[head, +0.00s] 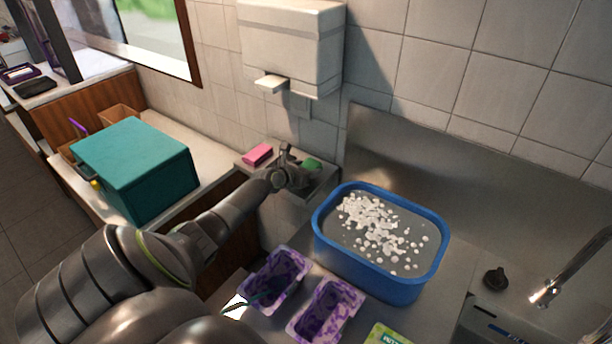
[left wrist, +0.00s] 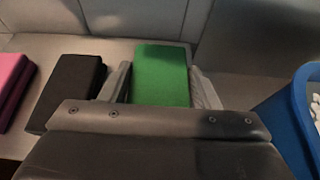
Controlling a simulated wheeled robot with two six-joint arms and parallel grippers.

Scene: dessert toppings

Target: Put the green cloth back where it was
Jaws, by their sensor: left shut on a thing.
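The green cloth (head: 313,163) is in my left gripper (head: 299,165) at the tiled wall end of the counter, left of the blue basin. In the left wrist view the folded green cloth (left wrist: 160,72) sits between the two fingers, which are shut on its sides. I cannot tell whether its underside touches the ledge. A folded black cloth (left wrist: 75,90) lies just left of the gripper, and a pink cloth (left wrist: 13,85) lies further left. The pink cloth (head: 257,154) also shows in the head view; the black one is mostly hidden there by the gripper. My right gripper is not in view.
A blue basin (head: 326,246) of water with white foam stands close on the right. Two purple-patterned trays (head: 272,283) are in front of it. A teal box (head: 135,165) stands at the left. A white dispenser (head: 291,45) hangs on the wall above.

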